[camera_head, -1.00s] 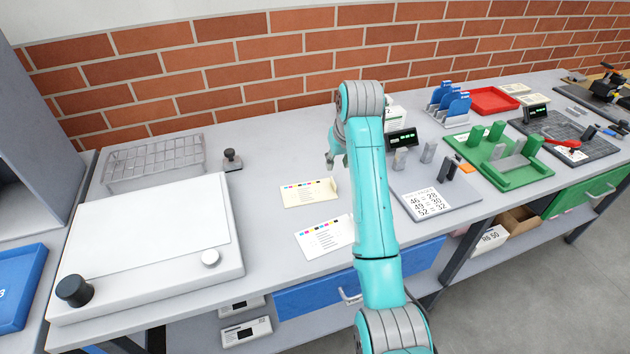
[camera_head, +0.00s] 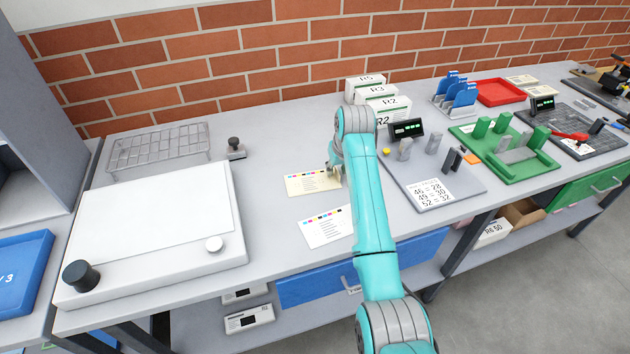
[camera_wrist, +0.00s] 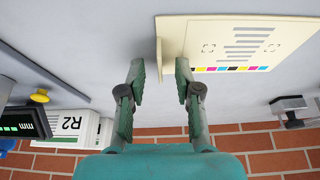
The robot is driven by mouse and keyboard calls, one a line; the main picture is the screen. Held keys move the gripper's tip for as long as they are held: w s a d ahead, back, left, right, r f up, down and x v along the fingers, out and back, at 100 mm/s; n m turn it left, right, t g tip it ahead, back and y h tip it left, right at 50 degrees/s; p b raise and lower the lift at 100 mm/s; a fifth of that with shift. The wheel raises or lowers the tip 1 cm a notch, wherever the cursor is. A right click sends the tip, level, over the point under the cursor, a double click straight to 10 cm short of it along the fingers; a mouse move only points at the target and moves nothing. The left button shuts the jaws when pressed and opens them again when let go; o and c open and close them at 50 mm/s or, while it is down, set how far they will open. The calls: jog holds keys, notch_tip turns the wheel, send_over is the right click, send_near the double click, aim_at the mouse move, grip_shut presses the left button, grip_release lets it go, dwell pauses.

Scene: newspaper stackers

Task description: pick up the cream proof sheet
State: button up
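The cream proof sheet (camera_head: 308,186) lies on the grey bench top, left of my arm, with a row of colour patches along one edge. In the wrist view the cream sheet (camera_wrist: 240,30) is at the upper right, and its upright edge tab stands between the lines of my fingers, just ahead of the tips. My gripper (camera_wrist: 159,70) is open and empty, with one finger on each side of that tab. In the head view my gripper (camera_head: 334,172) is at the sheet's right end, partly hidden by my arm. A white proof sheet (camera_head: 326,230) lies nearer the front.
A white flat-topped device (camera_head: 238,240) with knobs stands at the left, with a wire rack (camera_head: 158,150) behind it. A dark stamp (camera_head: 235,148) stands behind the sheet.

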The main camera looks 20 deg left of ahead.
grip_shut()
